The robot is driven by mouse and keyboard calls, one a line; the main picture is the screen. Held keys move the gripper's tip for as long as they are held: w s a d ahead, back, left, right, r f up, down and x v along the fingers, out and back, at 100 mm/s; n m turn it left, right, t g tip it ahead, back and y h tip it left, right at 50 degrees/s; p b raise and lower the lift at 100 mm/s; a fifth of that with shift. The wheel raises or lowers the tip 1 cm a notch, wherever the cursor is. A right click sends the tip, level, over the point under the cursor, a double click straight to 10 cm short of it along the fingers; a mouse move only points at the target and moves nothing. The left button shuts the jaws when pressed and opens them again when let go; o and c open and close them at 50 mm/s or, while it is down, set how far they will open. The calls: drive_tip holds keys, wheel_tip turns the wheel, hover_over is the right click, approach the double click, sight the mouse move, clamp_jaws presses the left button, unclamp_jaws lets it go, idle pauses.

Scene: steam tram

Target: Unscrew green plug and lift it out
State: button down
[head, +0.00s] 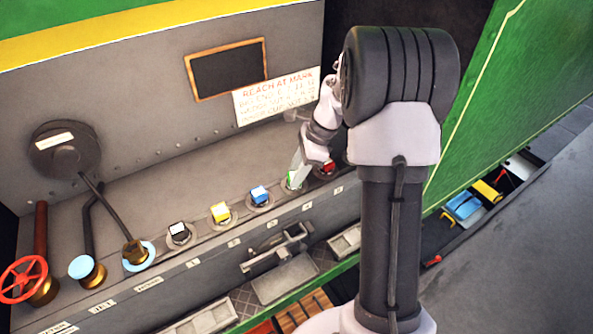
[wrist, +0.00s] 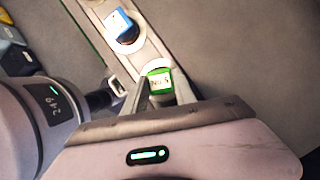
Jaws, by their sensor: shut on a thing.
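The green plug (wrist: 159,81) sits in its round pale collar on the ledge. It has a light label on its top face. In the head view the green plug (head: 291,179) shows only as a small green patch beside my gripper (head: 298,176), which hides much of it. In the wrist view my gripper (wrist: 161,97) is shut on the green plug, with a dark finger at its left side. I cannot tell whether the plug is raised from its collar.
A red plug (head: 328,167) is close on the right. A red valve wheel (head: 23,279) and levers are at far left. A sign (head: 278,96) hangs behind.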

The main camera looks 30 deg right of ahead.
drive_tip(key=shift+r+p, duration=3)
drive_tip(key=shift+r, duration=0.8)
